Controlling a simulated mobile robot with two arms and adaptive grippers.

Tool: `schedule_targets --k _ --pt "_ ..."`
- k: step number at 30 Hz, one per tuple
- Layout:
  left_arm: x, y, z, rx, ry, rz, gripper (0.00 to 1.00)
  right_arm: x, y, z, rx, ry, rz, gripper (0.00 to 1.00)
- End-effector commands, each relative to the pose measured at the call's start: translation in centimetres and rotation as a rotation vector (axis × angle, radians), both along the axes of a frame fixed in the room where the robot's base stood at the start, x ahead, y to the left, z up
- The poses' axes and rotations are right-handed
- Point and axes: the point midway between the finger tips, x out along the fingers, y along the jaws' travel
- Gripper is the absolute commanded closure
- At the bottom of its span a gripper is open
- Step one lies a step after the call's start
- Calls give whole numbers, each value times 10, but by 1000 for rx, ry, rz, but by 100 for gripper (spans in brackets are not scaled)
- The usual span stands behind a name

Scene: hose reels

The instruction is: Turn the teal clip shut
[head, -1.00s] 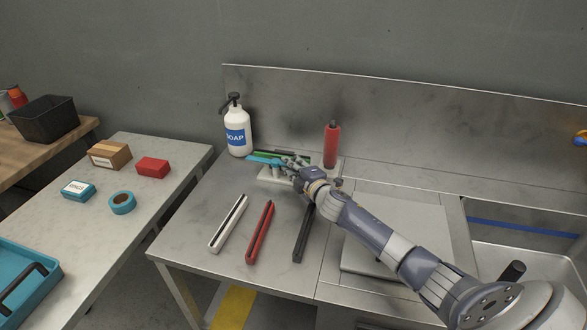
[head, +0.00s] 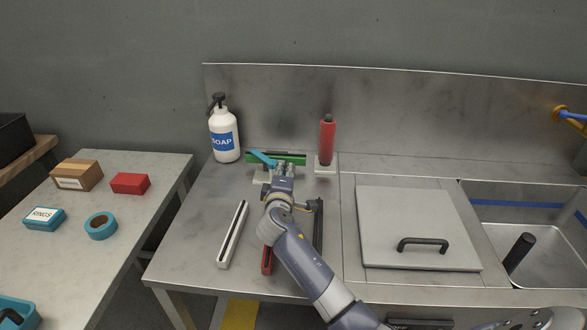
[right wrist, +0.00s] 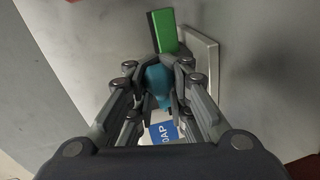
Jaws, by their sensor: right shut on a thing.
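The teal clip (head: 261,157) is at the back of the steel counter. In the head view it slants across the left part of a green bar (head: 292,159) that lies on a pale base (head: 260,179). My right gripper (head: 281,168) reaches it from the front and covers part of it. In the right wrist view, the fingers (right wrist: 159,85) are closed around the teal clip (right wrist: 157,77), with the green bar (right wrist: 164,30) just beyond. The fingers hide much of the clip, and I cannot tell how far it is turned. My left gripper is not in view.
A soap bottle (head: 224,135) stands left of the clip and a red bottle (head: 327,140) stands right. White (head: 233,235), red (head: 267,260) and black (head: 318,226) bars lie in front, partly under my arm. A handled lid (head: 410,220) and a sink (head: 540,225) are to the right.

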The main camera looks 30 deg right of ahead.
Motion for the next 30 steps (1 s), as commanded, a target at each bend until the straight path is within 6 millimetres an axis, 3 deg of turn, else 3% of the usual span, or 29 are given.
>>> schedule_targets --k 4,14,20,27,28,30 --pt "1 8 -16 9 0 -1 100 -2 5 -3 2 -2 -76 100" --pt "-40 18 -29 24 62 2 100 -3 6 0 -2 -1 -161 100" --pt "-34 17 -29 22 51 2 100 -3 6 1 -2 0 -170 100" --pt "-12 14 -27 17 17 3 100 -3 6 1 -1 -1 -168 100" --pt "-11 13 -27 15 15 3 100 -3 6 1 -1 -1 -168 81" --pt "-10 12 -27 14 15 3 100 -3 6 1 -1 -1 -168 68"
